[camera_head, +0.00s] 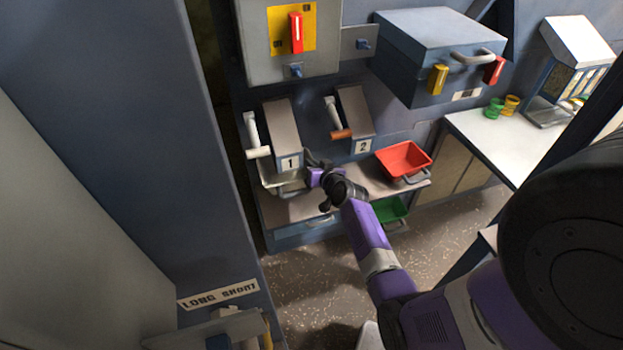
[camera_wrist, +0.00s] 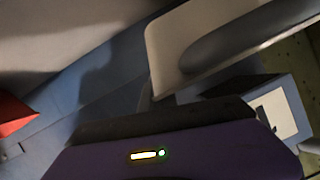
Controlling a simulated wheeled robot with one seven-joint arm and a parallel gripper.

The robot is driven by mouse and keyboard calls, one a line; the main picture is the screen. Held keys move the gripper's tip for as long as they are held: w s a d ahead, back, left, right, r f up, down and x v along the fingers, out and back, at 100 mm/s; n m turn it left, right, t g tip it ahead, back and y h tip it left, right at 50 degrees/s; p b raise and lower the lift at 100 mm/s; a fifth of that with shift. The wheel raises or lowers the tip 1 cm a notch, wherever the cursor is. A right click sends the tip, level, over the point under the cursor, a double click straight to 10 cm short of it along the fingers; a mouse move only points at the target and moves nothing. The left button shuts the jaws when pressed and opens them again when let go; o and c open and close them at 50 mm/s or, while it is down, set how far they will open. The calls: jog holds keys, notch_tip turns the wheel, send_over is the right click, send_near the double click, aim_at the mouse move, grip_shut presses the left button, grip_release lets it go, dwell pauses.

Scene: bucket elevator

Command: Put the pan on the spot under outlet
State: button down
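A pale grey pan (camera_head: 282,182) sits on the shelf (camera_head: 300,210) under the outlet marked 1 (camera_head: 284,140), partly hidden by my gripper. In the wrist view a pale, rimmed pan (camera_wrist: 170,60) is close beyond my gripper. My gripper (camera_head: 307,176) is at the right side of the pale pan in the head view. Its fingers are too small and dark there to show a gap, and the wrist view shows mainly the purple hand. I cannot tell whether it grips the pan. A red pan (camera_head: 404,157) stands right of the outlet marked 2 (camera_head: 356,120); its edge shows in the wrist view (camera_wrist: 12,115).
A green pan (camera_head: 389,209) lies lower, behind my forearm. Lever handles (camera_head: 256,140) stick out by the outlets. A blue box (camera_head: 430,50) hangs above right. A white-topped counter (camera_head: 500,140) is at right, and a tall blue column (camera_head: 130,110) at left.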

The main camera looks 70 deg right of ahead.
notch_tip(320, 180, down, 7)
jog(key=b, duration=0.2)
jog(key=shift+r+b, duration=0.2)
jog(key=shift+b, duration=0.2)
jog(key=shift+w+d+f, duration=0.1)
jog(key=shift+f, duration=0.1)
jog(key=shift+f, duration=0.2)
jog(key=c, duration=1.6)
grip_release()
jog(key=shift+c, duration=0.2)
jog(key=shift+r, duration=0.1)
